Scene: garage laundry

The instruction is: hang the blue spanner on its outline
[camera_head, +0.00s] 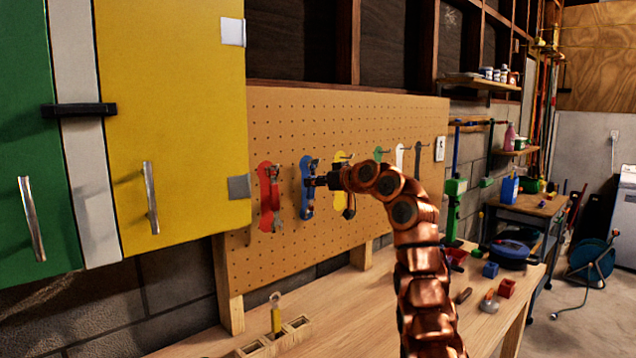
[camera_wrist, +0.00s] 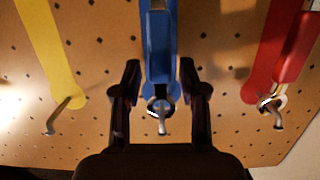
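The blue spanner (camera_wrist: 158,45) lies against the blue outline (camera_head: 308,205) on the pegboard. In the wrist view its metal ring end shows at the blue outline's hook (camera_wrist: 162,125), and the hook appears to pass through the ring. My gripper (camera_wrist: 161,92) is open, with one dark finger on each side of the spanner and a gap to each. In the head view my gripper (camera_head: 318,181) is at the blue outline and hides part of the spanner.
A red spanner (camera_wrist: 294,55) hangs on the red outline to the left in the head view. The yellow outline (camera_wrist: 46,45) has a bare hook. A yellow spanner (camera_head: 276,318) stands in a wooden block on the workbench (camera_head: 370,310). A yellow cabinet (camera_head: 180,120) is at left.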

